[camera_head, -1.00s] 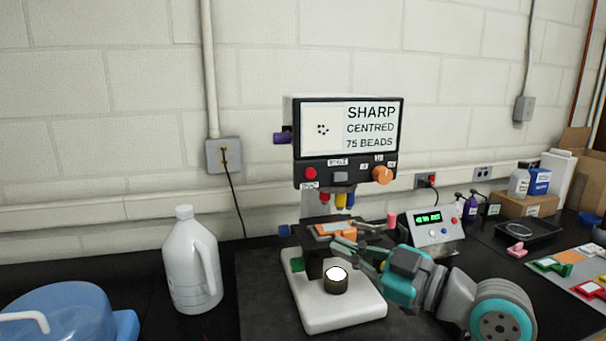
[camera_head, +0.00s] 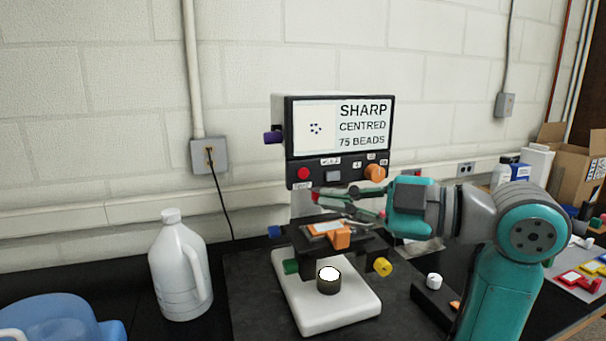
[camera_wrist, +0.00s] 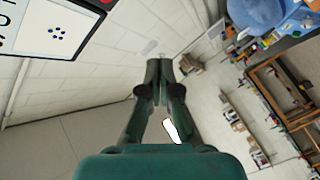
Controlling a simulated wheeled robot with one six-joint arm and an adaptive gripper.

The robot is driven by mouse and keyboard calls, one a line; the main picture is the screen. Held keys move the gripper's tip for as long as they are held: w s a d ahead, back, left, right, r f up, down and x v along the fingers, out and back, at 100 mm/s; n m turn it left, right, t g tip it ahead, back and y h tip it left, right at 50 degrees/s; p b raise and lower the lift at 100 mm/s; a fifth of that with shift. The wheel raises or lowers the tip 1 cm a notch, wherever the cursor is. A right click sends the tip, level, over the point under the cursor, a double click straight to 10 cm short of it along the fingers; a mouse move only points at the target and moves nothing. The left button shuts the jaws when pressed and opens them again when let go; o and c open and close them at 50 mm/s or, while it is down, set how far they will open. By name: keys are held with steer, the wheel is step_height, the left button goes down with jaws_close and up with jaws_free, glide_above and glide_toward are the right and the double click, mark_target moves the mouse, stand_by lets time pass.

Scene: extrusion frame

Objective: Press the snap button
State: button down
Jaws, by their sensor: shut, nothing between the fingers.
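A small label lies under the red button; I cannot read surely which button is marked snap. My gripper (camera_head: 316,197) is shut and empty, pointing left just below the panel in the head view, slightly below and right of the red button. Its distance in depth is unclear. The wrist view shows the closed fingertips (camera_wrist: 160,62) and part of the display (camera_wrist: 55,35); no button shows there.
Below my gripper are the microscope stage with an orange clip (camera_head: 341,238), a lamp (camera_head: 328,282) and a white base (camera_head: 345,313). A white jug (camera_head: 178,268) and a blue container (camera_head: 50,310) stand left. Small coloured parts lie right.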

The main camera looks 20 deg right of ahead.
steer(key=w, duration=0.8)
steer(key=shift+w, duration=0.4)
steer(key=shift+w, duration=0.15)
stand_by(1.2)
steer(key=shift+w, duration=0.25)
steer(key=shift+w, duration=0.45)
stand_by(0.8)
steer(key=shift+s, duration=0.85)
steer(key=shift+s, duration=0.15)
steer(key=shift+s, duration=2.4)
